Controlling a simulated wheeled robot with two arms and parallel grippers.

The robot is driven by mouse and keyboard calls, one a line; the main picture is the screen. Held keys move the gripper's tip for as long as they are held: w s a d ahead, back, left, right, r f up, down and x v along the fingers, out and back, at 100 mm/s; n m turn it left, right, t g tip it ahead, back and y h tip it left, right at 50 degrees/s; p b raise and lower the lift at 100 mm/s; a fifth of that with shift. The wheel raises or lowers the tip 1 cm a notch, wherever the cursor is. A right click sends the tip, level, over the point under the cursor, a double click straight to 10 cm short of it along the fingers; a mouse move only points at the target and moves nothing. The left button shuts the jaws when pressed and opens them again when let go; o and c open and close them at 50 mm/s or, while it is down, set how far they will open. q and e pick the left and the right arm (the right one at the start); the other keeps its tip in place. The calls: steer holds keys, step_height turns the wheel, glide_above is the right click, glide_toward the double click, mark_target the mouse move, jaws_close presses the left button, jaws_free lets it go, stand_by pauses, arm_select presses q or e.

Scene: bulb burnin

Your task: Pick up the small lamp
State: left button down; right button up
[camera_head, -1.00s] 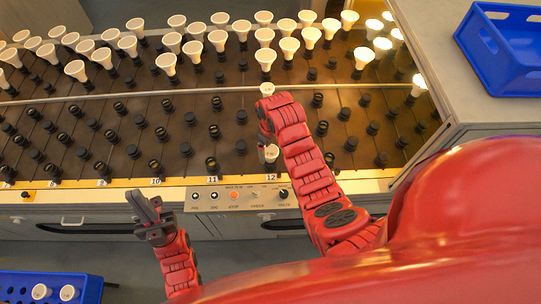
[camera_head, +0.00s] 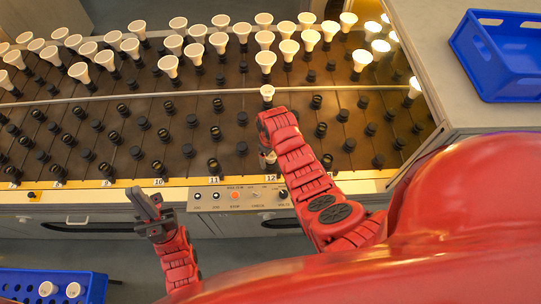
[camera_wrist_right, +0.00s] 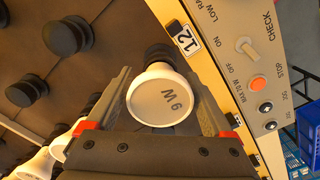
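The small lamp, a white one with a round face marked with a digit and W, stands by the number 12 label at the rack's front edge. In the right wrist view its face (camera_wrist_right: 162,95) is seen from above, with a dark socket behind it. My right gripper (camera_wrist_right: 160,75) has one finger on each side of it, with the fingertips spread wider than the lamp's neck. Contact is not clear. In the head view my right gripper (camera_head: 268,160) mostly hides this lamp. My left gripper (camera_head: 147,198) is empty, fingers apart, in front of the rack.
Another white lamp (camera_head: 267,91) stands just behind my right gripper. Several larger lamps fill the rear rows; some at the right are lit. Empty dark sockets surround the gripper. A control panel (camera_head: 236,196) lies in front. Blue crates stand at back right (camera_head: 505,62) and front left (camera_head: 95,290).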

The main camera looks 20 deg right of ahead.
steer(key=c, duration=1)
steer(key=shift+w+r, duration=0.1)
